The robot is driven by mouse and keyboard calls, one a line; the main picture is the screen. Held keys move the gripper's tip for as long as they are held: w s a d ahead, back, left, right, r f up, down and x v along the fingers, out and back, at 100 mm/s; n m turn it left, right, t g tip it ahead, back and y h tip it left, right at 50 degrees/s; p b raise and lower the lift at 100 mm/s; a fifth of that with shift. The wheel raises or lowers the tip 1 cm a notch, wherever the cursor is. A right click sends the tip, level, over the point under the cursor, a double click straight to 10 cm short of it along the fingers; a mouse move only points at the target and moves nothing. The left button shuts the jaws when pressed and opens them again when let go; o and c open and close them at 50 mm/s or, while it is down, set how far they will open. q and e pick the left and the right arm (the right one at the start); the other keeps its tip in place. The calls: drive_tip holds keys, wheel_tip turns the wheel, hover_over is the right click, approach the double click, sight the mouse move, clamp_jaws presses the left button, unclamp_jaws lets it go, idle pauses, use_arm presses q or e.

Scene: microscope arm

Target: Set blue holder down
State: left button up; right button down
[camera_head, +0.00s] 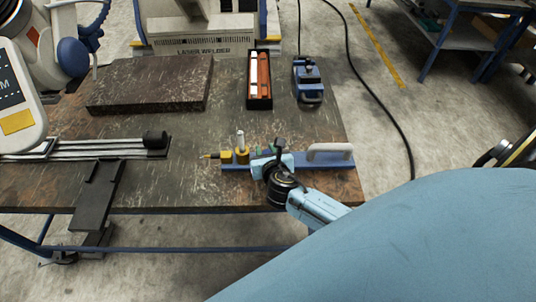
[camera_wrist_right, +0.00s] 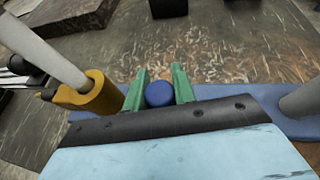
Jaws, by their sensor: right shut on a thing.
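The blue holder (camera_head: 335,170) is a long flat blue base with a pale handle at its right end and a yellow upright part at its left end. It is at the front right of the table. In the right wrist view the blue base (camera_wrist_right: 215,93) runs across the middle. My right gripper (camera_head: 267,158) is shut on the holder's middle; its green fingers (camera_wrist_right: 159,92) stand on both sides of a round blue knob. I cannot tell whether the base touches the table. My left gripper is not in view.
The worn dark table (camera_head: 190,185) has a brown slab (camera_head: 150,82), an open black box with orange and white contents (camera_head: 259,80), and a blue device (camera_head: 308,80) at the back. Metal rods with a black end block (camera_head: 155,143) lie left. Bare tabletop shows around the holder.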

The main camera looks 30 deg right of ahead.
drive_tip(key=shift+w+f+b, duration=0.1)
drive_tip(key=shift+f+b, duration=0.8)
drive_tip(key=shift+f, duration=1.05)
drive_tip(key=c, duration=1.1)
unclamp_jaws()
drive_tip(key=shift+c, duration=0.2)
drive_tip(key=p+v, duration=0.2)
drive_tip(key=v, duration=1)
drive_tip(key=shift+f, duration=0.1)
